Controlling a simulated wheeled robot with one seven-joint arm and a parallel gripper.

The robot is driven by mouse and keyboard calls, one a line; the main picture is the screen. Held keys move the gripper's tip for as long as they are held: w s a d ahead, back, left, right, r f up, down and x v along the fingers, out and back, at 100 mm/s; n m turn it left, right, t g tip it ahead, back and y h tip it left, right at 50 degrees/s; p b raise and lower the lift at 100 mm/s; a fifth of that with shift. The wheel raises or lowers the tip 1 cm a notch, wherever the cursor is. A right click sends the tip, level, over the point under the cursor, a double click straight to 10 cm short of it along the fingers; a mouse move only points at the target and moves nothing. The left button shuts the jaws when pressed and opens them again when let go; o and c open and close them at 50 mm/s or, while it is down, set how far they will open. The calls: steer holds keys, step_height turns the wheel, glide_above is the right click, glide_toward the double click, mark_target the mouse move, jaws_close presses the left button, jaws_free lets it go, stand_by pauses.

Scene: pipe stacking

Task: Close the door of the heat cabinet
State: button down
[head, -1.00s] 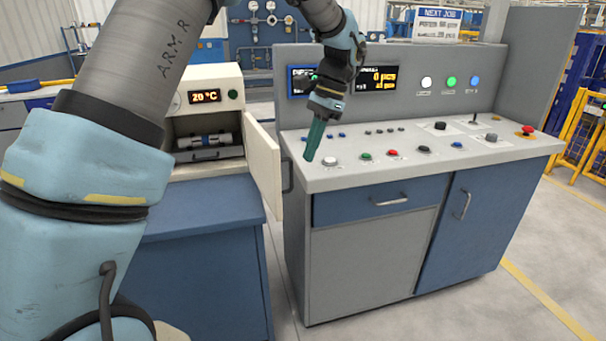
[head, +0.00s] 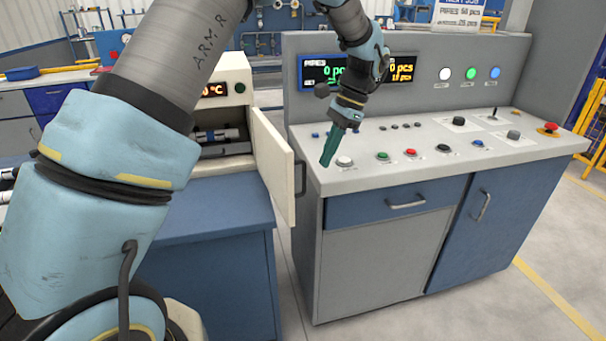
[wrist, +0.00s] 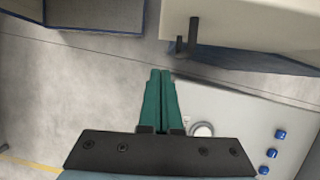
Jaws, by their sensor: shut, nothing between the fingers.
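The heat cabinet (head: 237,73) is a cream box at left centre in the head view, partly covered by my arm. Its cream door (head: 272,155) stands open at its right side, with a dark handle (head: 301,178) on the outer face. My gripper (head: 326,160) has teal fingers, shut and empty, pointing down over the console's front left corner, right of the door and apart from it. In the wrist view my fingertips (wrist: 160,74) are together; the door (wrist: 240,25) and its dark handle (wrist: 191,36) lie above and right of them.
A grey console (head: 400,172) with buttons stands right of the door, a narrow floor gap between. A white button (head: 344,162) is close to my fingers. The cabinet rests on a blue bench (head: 215,210). A pipe (head: 213,135) lies inside it.

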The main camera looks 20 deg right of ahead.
mark_target(280, 160)
steer(key=shift+s+a+f+p, duration=0.1)
steer(key=shift+a+f+p, duration=0.7)
steer(key=shift+a+f, duration=0.6)
steer(key=shift+a+f+p, duration=0.75)
steer(key=shift+a+f, duration=0.35)
steer(key=shift+a, duration=0.55)
steer(key=shift+a, duration=0.1)
